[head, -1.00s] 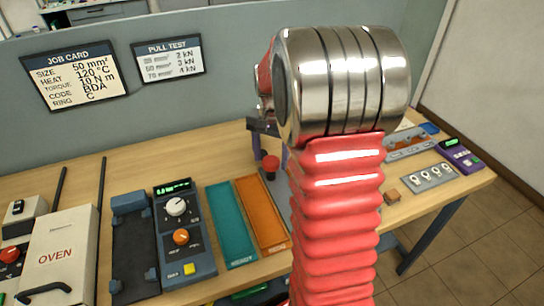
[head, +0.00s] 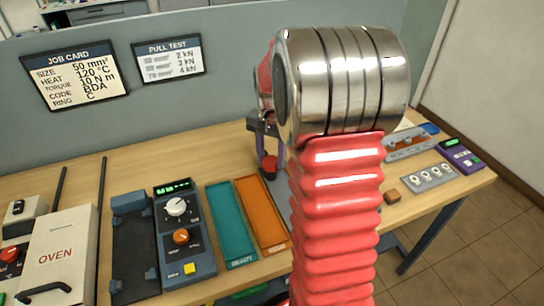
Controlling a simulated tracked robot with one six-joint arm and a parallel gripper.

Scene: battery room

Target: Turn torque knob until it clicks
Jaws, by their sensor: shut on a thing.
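My gripper (head: 270,158) shows only in part, left of my arm's thick metal joint. Its dark palm and purple jaws point down at the bench, and the jaws are shut about a small red knob-like thing (head: 269,166). My arm hides the right side of this grip and what the red thing stands on. I cannot tell whether it is the torque knob. A dark blue control unit (head: 203,262) at the left has a green display, a white knob (head: 176,207), an orange knob (head: 181,237) and a yellow button. My gripper is clear of that unit. Its small labels are unreadable.
A teal tray (head: 230,215) and an orange tray (head: 258,205) lie left of my arm. The oven (head: 60,250) is at far left. The job card (head: 75,75) reads torque 10 N m. A socket strip (head: 428,176) and purple meter (head: 460,155) stand right.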

